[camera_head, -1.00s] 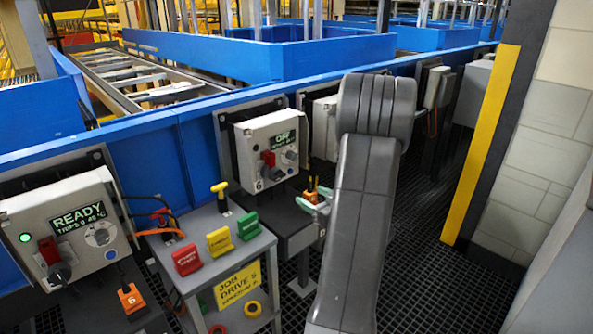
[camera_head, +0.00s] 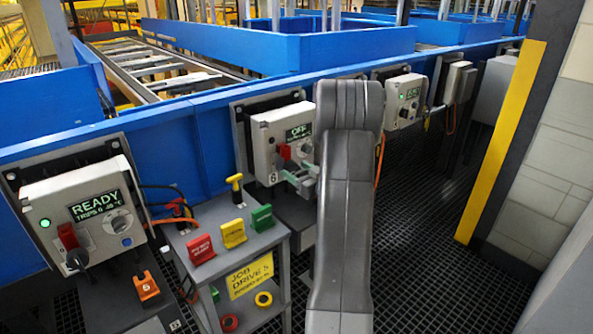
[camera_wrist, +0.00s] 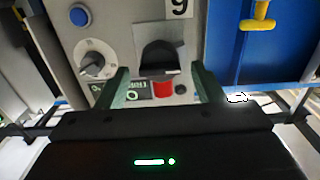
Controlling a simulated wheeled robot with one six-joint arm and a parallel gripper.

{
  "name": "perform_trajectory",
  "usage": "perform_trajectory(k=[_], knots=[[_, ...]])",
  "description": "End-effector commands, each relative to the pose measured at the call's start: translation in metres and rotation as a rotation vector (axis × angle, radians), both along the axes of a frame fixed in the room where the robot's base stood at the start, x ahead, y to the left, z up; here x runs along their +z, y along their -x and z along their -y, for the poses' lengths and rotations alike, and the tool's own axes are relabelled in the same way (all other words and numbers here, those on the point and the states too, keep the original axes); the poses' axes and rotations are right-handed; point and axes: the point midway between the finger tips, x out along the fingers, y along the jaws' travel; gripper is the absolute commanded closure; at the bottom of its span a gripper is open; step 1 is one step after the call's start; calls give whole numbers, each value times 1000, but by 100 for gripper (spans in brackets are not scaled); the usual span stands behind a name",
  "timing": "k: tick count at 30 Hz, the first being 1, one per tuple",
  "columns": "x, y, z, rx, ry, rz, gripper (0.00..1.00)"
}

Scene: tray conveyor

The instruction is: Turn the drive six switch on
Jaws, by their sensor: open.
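The drive six box (camera_head: 262,145) is a pale panel marked 6, and its display (camera_head: 299,132) reads OFF. Its switch (camera_head: 284,152) has a red part with a black part below it. In the wrist view the panel is upside down. The red part (camera_wrist: 163,89) shows between my fingers, and the black part (camera_wrist: 160,57) is above it in the picture. A grey dial (camera_wrist: 95,62) and a blue button (camera_wrist: 79,17) are to the left. My gripper (camera_head: 301,179) is open in front of the panel, its green fingers (camera_wrist: 164,86) either side of the switch. I cannot tell whether they touch it.
The drive five box (camera_head: 75,215) at left reads READY with a green light. A grey stand (camera_head: 222,222) holds red, yellow and green tags and a yellow T-handle (camera_head: 235,182). Another box (camera_head: 404,100) stands beyond my arm. Dark grating floor (camera_head: 440,240) is clear at right.

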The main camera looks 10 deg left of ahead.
Motion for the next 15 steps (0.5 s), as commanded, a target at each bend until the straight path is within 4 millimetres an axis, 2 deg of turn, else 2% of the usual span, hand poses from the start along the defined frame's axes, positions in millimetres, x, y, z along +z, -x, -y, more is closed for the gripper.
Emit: perform_trajectory(k=[4, 13, 15], knots=[[0, -6, -8, 1, 0, 1, 39], [0, -7, -9, 0, 0, 0, 39], [0, -7, -9, 0, 0, 0, 52]])
